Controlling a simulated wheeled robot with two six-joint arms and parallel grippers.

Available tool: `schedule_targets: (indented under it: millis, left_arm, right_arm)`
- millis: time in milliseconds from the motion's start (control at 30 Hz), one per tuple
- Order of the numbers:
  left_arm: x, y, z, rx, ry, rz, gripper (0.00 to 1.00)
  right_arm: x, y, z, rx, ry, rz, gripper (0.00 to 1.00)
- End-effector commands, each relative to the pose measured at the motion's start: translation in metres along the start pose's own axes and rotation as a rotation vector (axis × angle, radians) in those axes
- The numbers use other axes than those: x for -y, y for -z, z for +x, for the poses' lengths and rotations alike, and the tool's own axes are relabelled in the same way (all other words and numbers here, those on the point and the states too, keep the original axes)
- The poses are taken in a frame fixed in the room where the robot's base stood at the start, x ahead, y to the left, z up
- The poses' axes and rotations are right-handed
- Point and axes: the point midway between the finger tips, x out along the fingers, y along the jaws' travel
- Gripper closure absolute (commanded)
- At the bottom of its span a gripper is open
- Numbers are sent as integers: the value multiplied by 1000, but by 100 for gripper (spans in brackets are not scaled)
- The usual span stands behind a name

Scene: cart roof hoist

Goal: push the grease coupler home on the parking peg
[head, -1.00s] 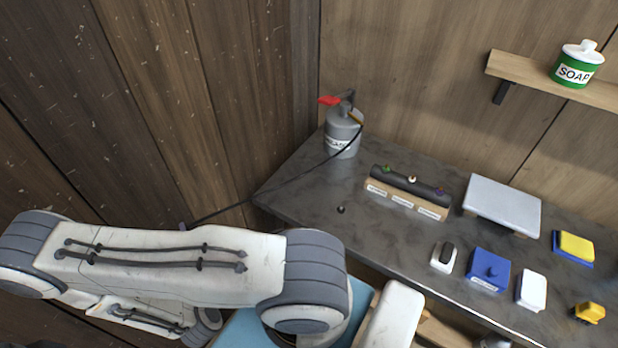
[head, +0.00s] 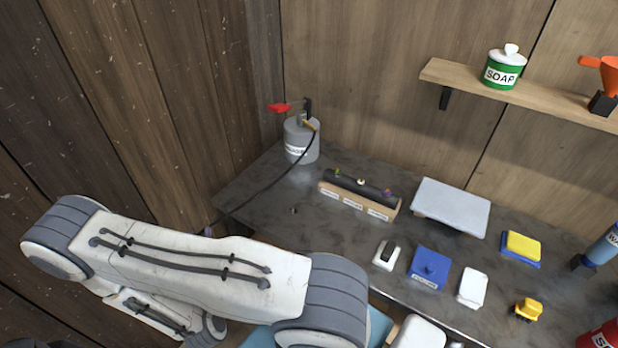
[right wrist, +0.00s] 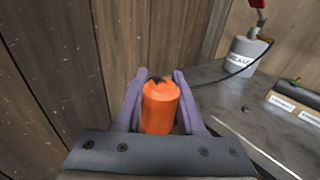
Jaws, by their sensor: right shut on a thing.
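My right gripper (right wrist: 160,74) is shut on an orange cylinder, which I take as the grease coupler (right wrist: 160,106); a small black part shows at its far end. In the head view only a bit of this gripper (head: 208,231) shows, just left of the bench's left corner, behind my arm. A black hose (head: 268,187) runs from the grey grease can (head: 301,141) down towards it. The hose's end is hidden by a finger. A small dark knob (head: 294,210) stands on the bench; I cannot tell whether it is the parking peg. My left gripper is not in view.
The dark bench (head: 340,240) carries a labelled rack (head: 358,198), a grey raised plate (head: 452,205), a blue box (head: 430,268) and several small items. Plank walls close in at left and behind. A shelf (head: 460,83) holds a soap jar (head: 504,68).

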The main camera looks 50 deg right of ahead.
Motion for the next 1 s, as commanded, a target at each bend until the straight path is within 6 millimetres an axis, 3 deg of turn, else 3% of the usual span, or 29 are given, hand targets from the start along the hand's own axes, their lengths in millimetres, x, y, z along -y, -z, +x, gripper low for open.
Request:
schedule_targets:
  millis: [167,300,500,600,800,1000]
  left_arm:
    - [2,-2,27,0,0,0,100]
    - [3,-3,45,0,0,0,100]
    - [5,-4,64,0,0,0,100]
    - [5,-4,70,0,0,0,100]
    - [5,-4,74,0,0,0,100]
    - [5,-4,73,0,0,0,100]
  right_arm:
    - [60,13,64,5,305,28,100]
    - [128,16,110,6,572,42,100]
    - [227,16,147,4,880,52,100]
    - [263,14,155,2,978,56,100]
    - [298,10,159,0,1069,56,100]
    - [301,9,159,-1,1076,55,100]
